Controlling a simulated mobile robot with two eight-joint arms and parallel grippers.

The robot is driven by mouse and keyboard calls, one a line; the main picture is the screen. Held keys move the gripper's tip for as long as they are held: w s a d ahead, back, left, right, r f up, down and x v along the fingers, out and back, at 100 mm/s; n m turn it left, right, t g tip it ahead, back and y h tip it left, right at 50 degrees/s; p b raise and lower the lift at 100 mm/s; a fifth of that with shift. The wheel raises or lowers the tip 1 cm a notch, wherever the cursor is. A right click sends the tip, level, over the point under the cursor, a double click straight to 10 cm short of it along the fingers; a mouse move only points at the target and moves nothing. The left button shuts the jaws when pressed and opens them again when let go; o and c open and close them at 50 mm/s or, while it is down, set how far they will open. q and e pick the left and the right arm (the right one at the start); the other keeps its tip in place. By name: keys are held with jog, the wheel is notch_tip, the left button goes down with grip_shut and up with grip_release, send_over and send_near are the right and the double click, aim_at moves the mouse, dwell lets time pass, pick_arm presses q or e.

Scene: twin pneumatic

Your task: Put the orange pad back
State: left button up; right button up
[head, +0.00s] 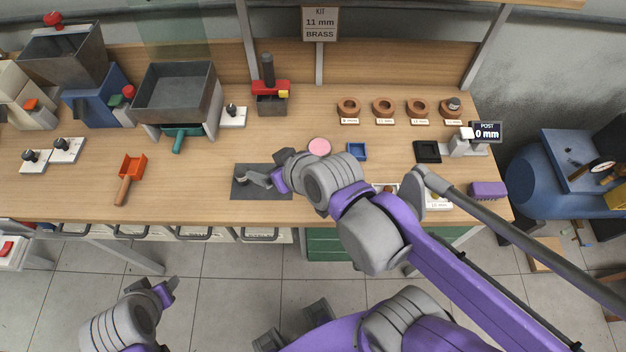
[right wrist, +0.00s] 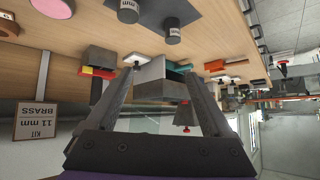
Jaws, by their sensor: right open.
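I cannot pick out a clearly orange pad. A flat round pink disc (head: 319,147) lies on the workbench behind my right arm; it also shows at the top left of the right wrist view (right wrist: 64,8). My right gripper (head: 256,180) is open, over or beside a dark grey mat (head: 272,193). Its two fingers (right wrist: 162,95) have nothing between them. Short grey cylinders marked mm (right wrist: 173,33) stand on the mat. My left gripper (head: 162,290) is low at the front, off the bench; its opening is unclear. My right arm hides part of the bench.
An orange scoop (head: 132,165) lies at left. Several brown rings (head: 383,105) stand at the back right, with a blue tray (head: 356,151), a black tray (head: 427,151) and a purple block (head: 488,190) nearer. Grey hoppers (head: 176,90) stand at the back left.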

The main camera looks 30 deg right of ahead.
jog(key=s+d+f+g, duration=0.1)
jog(key=s+f, duration=0.1)
jog(key=s, duration=0.1)
jog(key=s+d+f+m+g+h, duration=0.1)
jog(key=s+d+f, duration=0.1)
jog(key=s+f, duration=0.1)
jog(key=s+d+f+g+h, duration=0.1)
jog(key=s+d+f+g, duration=0.1)
jog(key=s+f, duration=0.1)
jog(key=shift+f+m, duration=0.1)
jog(key=shift+m, duration=0.2)
dwell(0.4)
